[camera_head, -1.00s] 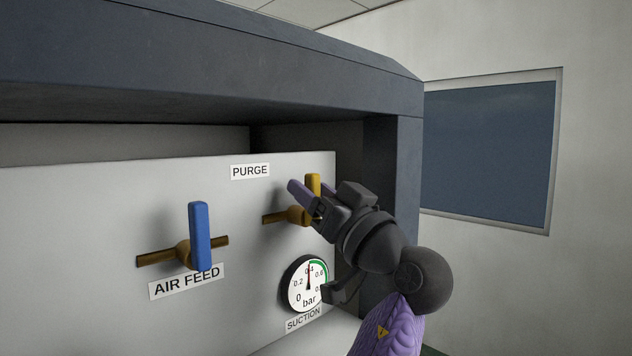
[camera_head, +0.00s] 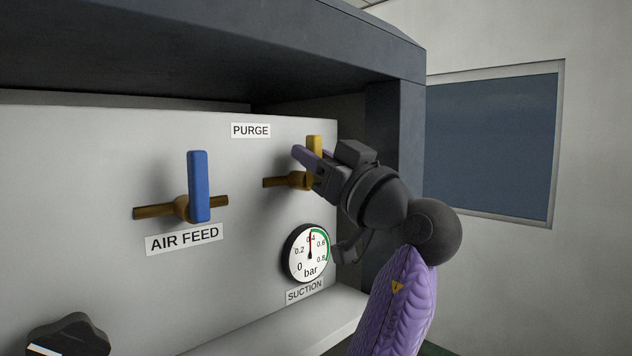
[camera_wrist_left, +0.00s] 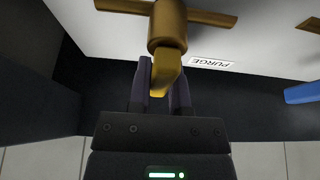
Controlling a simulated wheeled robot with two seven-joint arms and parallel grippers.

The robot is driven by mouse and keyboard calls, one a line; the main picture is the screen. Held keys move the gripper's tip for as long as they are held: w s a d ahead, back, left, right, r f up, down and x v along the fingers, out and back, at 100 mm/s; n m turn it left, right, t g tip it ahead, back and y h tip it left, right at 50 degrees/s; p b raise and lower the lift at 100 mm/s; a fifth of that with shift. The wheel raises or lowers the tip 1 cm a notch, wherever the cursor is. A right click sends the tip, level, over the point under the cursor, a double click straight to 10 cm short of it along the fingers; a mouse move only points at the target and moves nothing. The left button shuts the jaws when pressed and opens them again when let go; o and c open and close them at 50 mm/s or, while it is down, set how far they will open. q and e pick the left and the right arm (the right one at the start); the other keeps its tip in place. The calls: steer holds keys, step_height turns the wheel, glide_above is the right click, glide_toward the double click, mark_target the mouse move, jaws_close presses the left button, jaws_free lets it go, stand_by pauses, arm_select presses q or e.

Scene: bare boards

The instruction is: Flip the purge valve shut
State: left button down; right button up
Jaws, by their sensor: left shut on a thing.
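The purge valve has a yellow handle (camera_head: 314,146) that stands upright, across its horizontal brown pipe (camera_head: 274,182), below the PURGE label (camera_head: 250,130). My left gripper (camera_head: 309,158) reaches it from the right and is shut on the handle. In the left wrist view the two dark fingers (camera_wrist_left: 160,88) lie on either side of the yellow handle (camera_wrist_left: 168,66), with the valve's hub (camera_wrist_left: 167,25) beyond. The gripper hides part of the handle and hub in the head view. My right gripper is in neither view.
The air feed valve's blue handle (camera_head: 199,186) stands upright to the left. A suction gauge (camera_head: 307,252) sits just below the purge valve, close to my wrist. A black knob (camera_head: 68,338) is at lower left. A dark frame (camera_head: 395,140) borders the panel above and on the right.

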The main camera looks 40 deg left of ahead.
arm_select(q)
steer(key=c, duration=0.6)
jaws_free()
steer(key=shift+o, duration=0.2)
steer(key=b+v, duration=0.4)
steer(key=v, duration=0.6)
steer(key=shift+r, duration=0.1)
